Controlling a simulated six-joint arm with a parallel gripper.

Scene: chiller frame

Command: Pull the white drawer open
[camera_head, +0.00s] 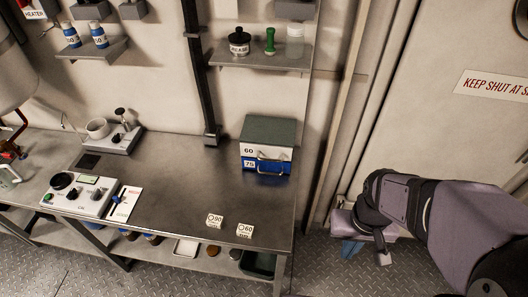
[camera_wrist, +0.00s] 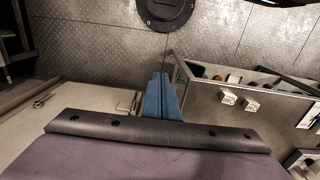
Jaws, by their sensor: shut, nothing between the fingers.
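The small drawer cabinet with a grey-green top (camera_head: 268,130) stands at the right end of the metal bench in the head view. Its upper, white drawer (camera_head: 249,150) is marked 60 and appears closed. A blue drawer (camera_head: 249,164) marked 75 is below it. Pale bar handles show at the front. My gripper (camera_head: 350,250) is right of the bench and lower in the picture, well apart from the cabinet. Its blue fingers (camera_wrist: 161,95) are together and empty in the wrist view, where I cannot make out the cabinet.
The metal bench (camera_head: 170,180) has clear room left of the cabinet. A control box (camera_head: 85,195) stands at its left. A wall shelf (camera_head: 262,60) with a jar, a green object and a bottle is above the cabinet.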

